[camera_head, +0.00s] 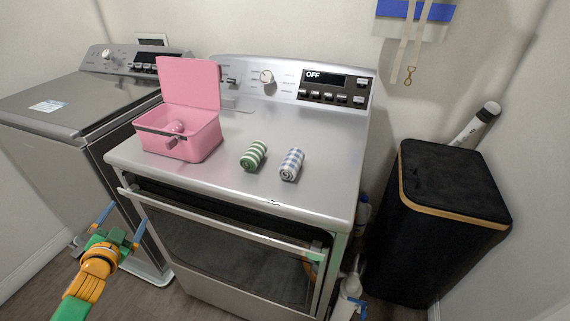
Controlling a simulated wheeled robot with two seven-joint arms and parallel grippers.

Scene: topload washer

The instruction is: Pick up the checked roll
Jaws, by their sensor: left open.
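The checked roll (291,164), blue-grey and white, lies on the silver top of the dryer-like appliance (230,190), right of its middle. A green and white striped roll (253,155) lies just left of it, with a small gap between them. My left gripper (121,221) is low at the left, in front of the appliance and below its top. Its two blue fingers are spread apart with nothing between them. It is well away from both rolls.
An open pink box (195,142) with something pink inside stands left of the rolls. A control panel (320,88) showing OFF rises behind. A grey washer (60,100) stands left, a black hamper (455,190) right. The top's right side is clear.

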